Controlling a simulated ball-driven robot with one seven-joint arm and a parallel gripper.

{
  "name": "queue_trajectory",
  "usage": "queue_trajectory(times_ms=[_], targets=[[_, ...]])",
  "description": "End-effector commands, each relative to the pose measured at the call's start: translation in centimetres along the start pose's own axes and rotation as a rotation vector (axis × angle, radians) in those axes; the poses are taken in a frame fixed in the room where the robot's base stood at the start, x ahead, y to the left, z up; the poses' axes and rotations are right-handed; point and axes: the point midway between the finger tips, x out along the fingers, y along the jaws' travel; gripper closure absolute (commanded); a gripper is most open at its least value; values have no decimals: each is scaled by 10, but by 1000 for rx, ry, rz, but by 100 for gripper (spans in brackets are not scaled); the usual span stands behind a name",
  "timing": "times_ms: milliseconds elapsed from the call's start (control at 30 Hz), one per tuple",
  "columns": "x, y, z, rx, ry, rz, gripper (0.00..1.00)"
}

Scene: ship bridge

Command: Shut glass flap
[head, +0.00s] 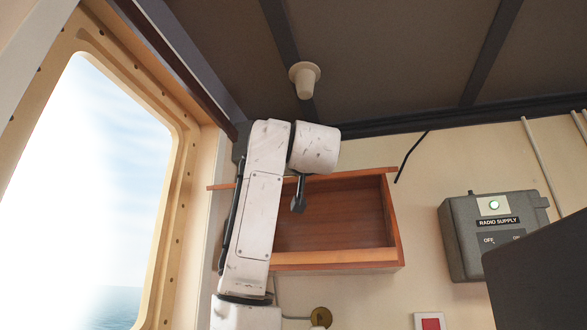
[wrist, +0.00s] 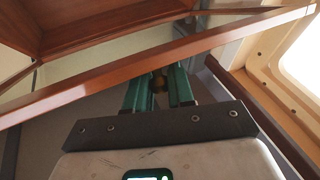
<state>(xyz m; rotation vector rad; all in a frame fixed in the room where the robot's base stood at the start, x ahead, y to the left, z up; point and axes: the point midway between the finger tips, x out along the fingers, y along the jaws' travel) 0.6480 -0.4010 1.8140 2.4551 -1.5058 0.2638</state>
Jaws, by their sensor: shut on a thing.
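The glass flap shows in the wrist view as a wooden rail (wrist: 85,88) running diagonally across the picture; its glass is hard to make out. My gripper (wrist: 158,88) has green fingers, shut on a small brass-coloured knob (wrist: 158,80) just beyond that rail. The wooden wall cabinet (head: 393,215) has an open front in the head view, and its inside shows bare. A thin wooden edge along its top sticks out left past my arm; I cannot tell whether this is the flap. My arm hides the cabinet's left part, and my fingers are not clear there.
A large window (head: 175,190) fills the left side. A cone-shaped fitting (head: 304,80) hangs from the ceiling above my wrist. A grey radio supply box (head: 466,240) is on the wall at right, and a dark panel (head: 545,280) stands in front at lower right.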

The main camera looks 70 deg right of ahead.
Motion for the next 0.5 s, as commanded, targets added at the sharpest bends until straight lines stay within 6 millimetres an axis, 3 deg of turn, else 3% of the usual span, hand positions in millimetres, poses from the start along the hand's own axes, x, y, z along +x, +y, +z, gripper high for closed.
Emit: queue_trajectory(times_ms=[33,500], targets=[[-2,-2,21,-13,30,1,100],[21,8,116,-155,365,0,100]])
